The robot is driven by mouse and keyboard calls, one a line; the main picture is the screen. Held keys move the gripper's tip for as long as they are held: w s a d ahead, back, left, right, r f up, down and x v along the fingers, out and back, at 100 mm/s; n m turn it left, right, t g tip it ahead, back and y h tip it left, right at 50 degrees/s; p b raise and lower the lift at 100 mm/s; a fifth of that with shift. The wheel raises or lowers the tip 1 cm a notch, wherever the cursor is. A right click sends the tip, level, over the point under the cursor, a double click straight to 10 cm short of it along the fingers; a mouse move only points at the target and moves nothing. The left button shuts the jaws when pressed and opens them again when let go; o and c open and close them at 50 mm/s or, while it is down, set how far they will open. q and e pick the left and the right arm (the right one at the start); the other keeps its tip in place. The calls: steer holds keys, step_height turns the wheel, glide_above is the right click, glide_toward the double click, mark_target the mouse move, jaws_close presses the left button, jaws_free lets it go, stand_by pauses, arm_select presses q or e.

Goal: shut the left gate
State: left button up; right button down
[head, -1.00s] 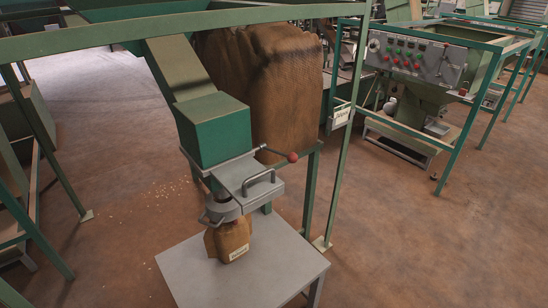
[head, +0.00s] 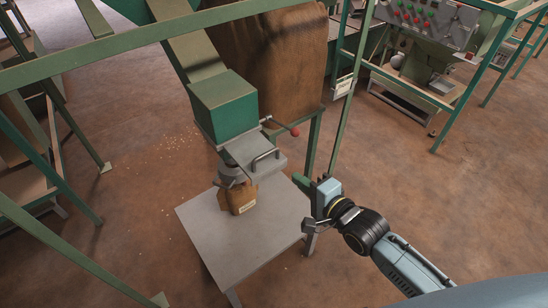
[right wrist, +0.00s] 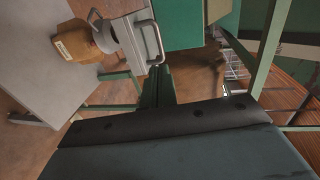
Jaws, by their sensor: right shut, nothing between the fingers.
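The grey slide gate (head: 258,165) sits under the green hopper box (head: 222,105), with a bar handle (head: 265,158) on top. In the right wrist view the handle (right wrist: 151,42) is beyond my fingertips. I cannot tell how far the gate is open. A brown labelled bag (head: 238,197) stands below the spout ring. My right gripper (head: 298,180) is shut and empty, right of and below the handle, apart from it. Its green fingers also show in the right wrist view (right wrist: 156,85). My left gripper is out of view.
A lever with a red knob (head: 294,131) sticks out right of the hopper box. A grey table (head: 225,250) stands under the bag. A green frame rail (head: 150,37) crosses above, with a post (head: 350,85) at right. A control panel (head: 428,22) is at back right.

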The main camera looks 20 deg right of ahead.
mark_target(267, 155)
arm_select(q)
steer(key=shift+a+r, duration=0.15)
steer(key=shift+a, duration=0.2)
arm_select(e)
steer(key=x, duration=1.1)
steer(key=shift+w, duration=0.1)
steer(key=shift+w, duration=0.1)
